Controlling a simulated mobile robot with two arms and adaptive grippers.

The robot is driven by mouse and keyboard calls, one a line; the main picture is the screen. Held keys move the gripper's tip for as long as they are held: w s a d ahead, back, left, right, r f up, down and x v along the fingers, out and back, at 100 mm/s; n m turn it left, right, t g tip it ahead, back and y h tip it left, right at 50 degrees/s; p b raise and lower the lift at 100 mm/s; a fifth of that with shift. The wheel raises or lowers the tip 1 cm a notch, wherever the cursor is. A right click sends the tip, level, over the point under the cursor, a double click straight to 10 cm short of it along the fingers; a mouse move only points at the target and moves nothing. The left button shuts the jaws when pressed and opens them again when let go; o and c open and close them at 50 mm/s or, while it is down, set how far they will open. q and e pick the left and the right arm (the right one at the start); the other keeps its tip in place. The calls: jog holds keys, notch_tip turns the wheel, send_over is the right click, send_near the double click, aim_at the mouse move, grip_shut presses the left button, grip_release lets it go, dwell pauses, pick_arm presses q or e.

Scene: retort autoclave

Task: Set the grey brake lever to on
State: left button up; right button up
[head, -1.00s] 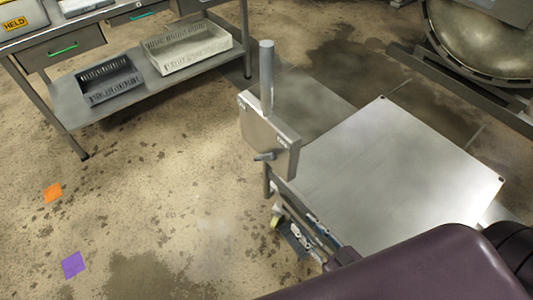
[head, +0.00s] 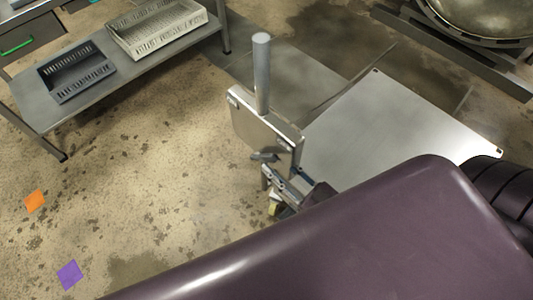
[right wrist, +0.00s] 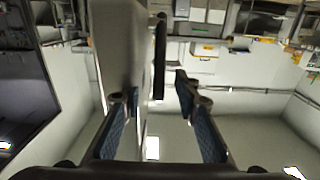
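The grey brake lever (head: 263,156) is a small dark handle low on the front of a metal box (head: 262,118). Its tip points left in the head view. A dark upright bar, probably this lever, shows between my fingers in the right wrist view (right wrist: 160,55), beside a broad grey panel. My right gripper (head: 279,178) is just below and right of the lever. In the right wrist view its two fingers (right wrist: 157,92) stand apart. I cannot tell whether they touch the lever. My left gripper is out of view.
A grey post (head: 262,72) rises from the box. A shelf (head: 130,72) with two trays stands at upper left. Orange (head: 35,201) and purple (head: 69,274) squares lie on open floor at left.

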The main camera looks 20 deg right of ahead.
aim_at(267, 158)
jog(key=x, duration=0.3)
jog(key=shift+w+a, duration=0.1)
jog(key=shift+w, duration=0.35)
jog(key=c, duration=0.7)
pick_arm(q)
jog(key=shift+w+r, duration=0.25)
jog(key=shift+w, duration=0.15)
pick_arm(e)
grip_shut()
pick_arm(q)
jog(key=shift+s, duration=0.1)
